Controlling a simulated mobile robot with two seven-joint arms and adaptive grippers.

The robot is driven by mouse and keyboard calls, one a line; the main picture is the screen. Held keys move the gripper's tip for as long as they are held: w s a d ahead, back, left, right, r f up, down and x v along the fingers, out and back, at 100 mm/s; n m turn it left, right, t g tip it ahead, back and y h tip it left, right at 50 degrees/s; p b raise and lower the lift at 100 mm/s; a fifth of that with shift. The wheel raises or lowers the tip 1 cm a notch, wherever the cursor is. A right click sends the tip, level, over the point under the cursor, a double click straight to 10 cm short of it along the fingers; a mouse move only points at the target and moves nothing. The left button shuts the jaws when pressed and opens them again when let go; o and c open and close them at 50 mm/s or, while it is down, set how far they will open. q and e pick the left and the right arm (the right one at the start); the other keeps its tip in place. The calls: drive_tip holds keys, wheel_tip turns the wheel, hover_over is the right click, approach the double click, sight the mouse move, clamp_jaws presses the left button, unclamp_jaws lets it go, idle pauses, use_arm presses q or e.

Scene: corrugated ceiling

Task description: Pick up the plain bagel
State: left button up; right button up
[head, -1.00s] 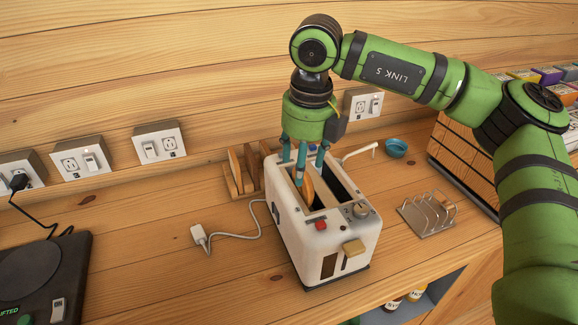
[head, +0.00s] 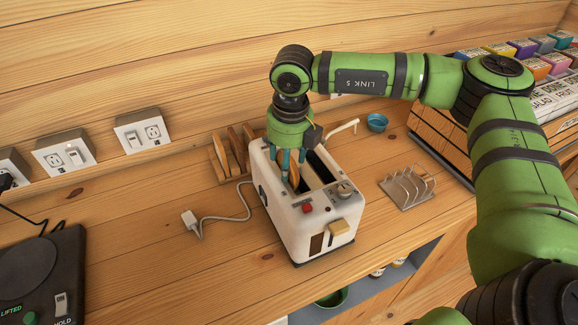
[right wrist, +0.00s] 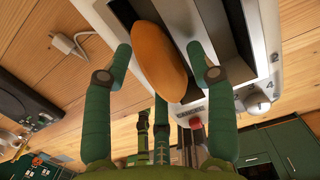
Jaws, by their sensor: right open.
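The plain bagel (head: 293,178) stands on edge in the left slot of the white toaster (head: 300,215), partly hidden by the slot and my fingers. In the right wrist view the bagel (right wrist: 160,60) is a smooth, golden-brown shape poking out of the slot. My right gripper (head: 285,165) points down over that slot, its fingers close to the toaster's top. In the right wrist view its spread fingers (right wrist: 158,48) stand on either side of the bagel, with gaps visible. My left gripper is not in view.
A wooden rack with bread slices (head: 232,150) stands behind the toaster on its left. A wire toast rack (head: 407,187) and a small blue bowl (head: 377,122) are on the right. A white cord with a plug (head: 190,218) lies left.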

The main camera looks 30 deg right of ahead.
drive_tip(key=c, duration=1)
drive_tip(key=shift+o, duration=0.2)
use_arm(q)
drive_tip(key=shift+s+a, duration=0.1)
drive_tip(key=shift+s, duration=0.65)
use_arm(e)
drive_tip(key=shift+r, duration=0.15)
